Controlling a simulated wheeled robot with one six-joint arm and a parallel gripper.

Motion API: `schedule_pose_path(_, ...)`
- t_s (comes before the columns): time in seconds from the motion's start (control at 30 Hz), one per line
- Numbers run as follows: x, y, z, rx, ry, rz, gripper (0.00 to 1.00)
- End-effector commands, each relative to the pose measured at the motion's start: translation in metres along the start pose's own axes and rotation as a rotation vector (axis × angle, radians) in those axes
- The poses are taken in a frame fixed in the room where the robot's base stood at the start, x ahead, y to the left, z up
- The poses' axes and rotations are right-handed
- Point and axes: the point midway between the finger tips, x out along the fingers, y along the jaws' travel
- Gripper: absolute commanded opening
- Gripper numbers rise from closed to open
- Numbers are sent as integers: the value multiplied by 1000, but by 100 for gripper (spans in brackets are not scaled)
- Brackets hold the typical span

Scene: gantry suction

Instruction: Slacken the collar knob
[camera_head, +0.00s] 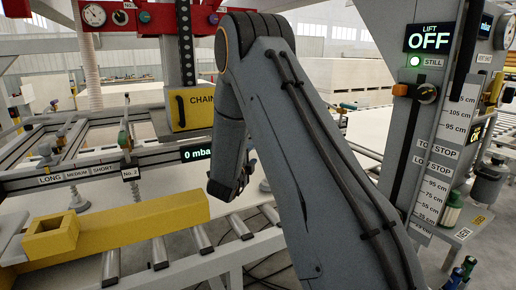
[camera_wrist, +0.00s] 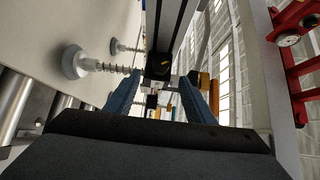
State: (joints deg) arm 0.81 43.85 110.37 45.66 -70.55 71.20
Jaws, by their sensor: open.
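My gripper (camera_wrist: 163,80) is open, its two blue-grey fingers apart with nothing held between them. A dark knob-like part with a small yellow mark (camera_wrist: 158,66) shows beyond the fingertips in the wrist view, on a long dark rail; I cannot tell for sure that it is the collar knob. No contact with it shows. In the head view my gripper (camera_head: 228,190) hangs beside the right end of the crossbeam (camera_head: 100,170) marked LONG, MEDIUM, SHORT. My arm hides what lies behind it there.
Suction cups on springs (camera_wrist: 75,62) stand close to the left finger. A yellow beam (camera_head: 150,225) lies over rollers below. A yellow chain box (camera_head: 190,108) hangs at the upper middle. A lift column (camera_head: 435,120) reading OFF stands at right. A red gauge frame (camera_wrist: 292,50) is at upper right.

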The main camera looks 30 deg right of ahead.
Motion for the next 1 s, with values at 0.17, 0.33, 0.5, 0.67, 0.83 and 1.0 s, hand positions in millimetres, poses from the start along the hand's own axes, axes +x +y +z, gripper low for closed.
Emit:
schedule_pose_path(0.17, 27, -2, -2, 0, 1, 0, 49)
schedule_pose_path(0.33, 52, -1, -1, -2, 0, 1, 49)
schedule_pose_path(0.5, 66, 0, 0, -3, -2, 2, 49)
schedule_pose_path(0.67, 70, 0, 0, -3, -2, 2, 49)
schedule_pose_path(0.83, 70, 0, 0, -3, -3, 2, 49)
schedule_pose_path(1.0, 70, 0, 0, -3, -3, 2, 21)
